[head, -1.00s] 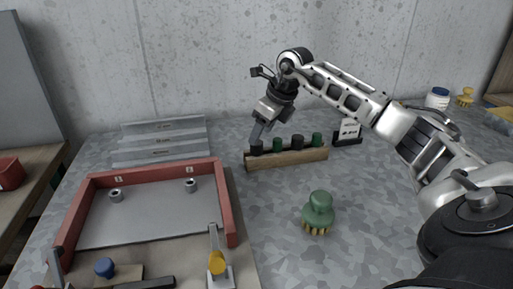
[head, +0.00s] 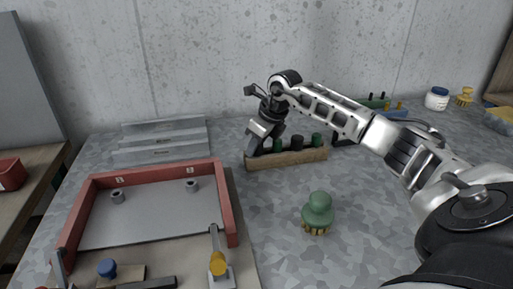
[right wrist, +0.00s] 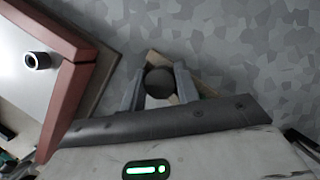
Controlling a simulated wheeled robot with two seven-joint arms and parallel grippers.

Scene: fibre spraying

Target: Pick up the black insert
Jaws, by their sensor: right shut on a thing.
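My right gripper (head: 251,150) is low at the rack's left end and hides the insert there in the head view. In the right wrist view, the fingers of my right gripper (right wrist: 159,74) are shut on a round black insert (right wrist: 159,83). I cannot tell whether it is clear of the rack. My left gripper is not in view.
A green-handled brush (head: 318,210) stands in front of the rack. A white jar (head: 436,98) is at the far right.

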